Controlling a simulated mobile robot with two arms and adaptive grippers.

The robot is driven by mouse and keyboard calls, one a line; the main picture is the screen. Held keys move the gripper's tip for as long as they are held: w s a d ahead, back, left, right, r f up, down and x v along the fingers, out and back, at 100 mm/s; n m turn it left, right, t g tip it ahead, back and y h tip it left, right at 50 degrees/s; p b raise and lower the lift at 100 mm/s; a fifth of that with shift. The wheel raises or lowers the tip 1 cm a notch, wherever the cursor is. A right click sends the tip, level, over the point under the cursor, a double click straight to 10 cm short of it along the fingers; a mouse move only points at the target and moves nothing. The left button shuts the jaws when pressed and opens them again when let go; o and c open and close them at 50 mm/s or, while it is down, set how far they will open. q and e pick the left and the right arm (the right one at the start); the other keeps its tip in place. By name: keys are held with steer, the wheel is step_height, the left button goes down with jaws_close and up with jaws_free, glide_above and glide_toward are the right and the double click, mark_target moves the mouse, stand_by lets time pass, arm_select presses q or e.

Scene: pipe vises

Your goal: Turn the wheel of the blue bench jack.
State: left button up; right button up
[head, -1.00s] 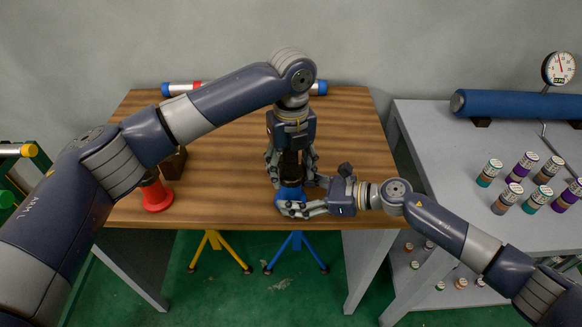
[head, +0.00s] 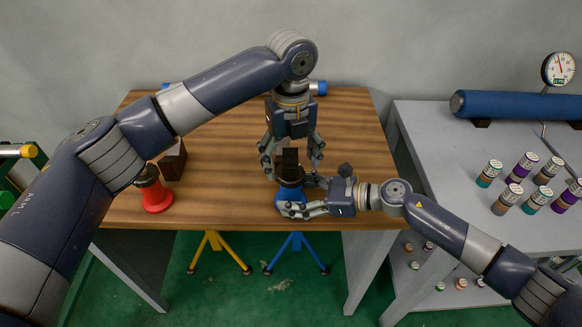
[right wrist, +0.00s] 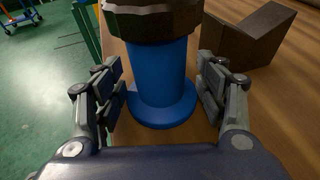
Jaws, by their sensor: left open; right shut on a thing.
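The blue bench jack (head: 291,194) stands upright near the front edge of the wooden table, its dark V-shaped head (head: 290,157) on top. Its dark knurled wheel shows in the right wrist view (right wrist: 152,18), above the blue column and round foot (right wrist: 162,103). My left gripper (head: 290,163) is open, pointing down, with its fingers apart on either side of the jack's head. My right gripper (head: 296,208) comes from the right and is shut on the jack's blue body, below the wheel. In the right wrist view its fingers (right wrist: 163,95) flank the column.
A red jack (head: 154,192) stands at the left front, with a dark brown block (head: 173,160) behind it. A partly hidden pipe (head: 318,88) lies at the back. The grey table (head: 430,150) at right holds several small cans and a blue cylinder (head: 515,105).

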arm_select(q)
step_height(320, 180, up, 9)
stand_by(0.5)
steer(key=n, duration=1.9)
steer(key=f+n, duration=0.1)
steer(key=n, duration=0.8)
steer(key=shift+w+n, duration=0.25)
steer(key=shift+n, duration=0.15)
step_height(320, 180, down, 11)
steer(key=shift+f, duration=0.1)
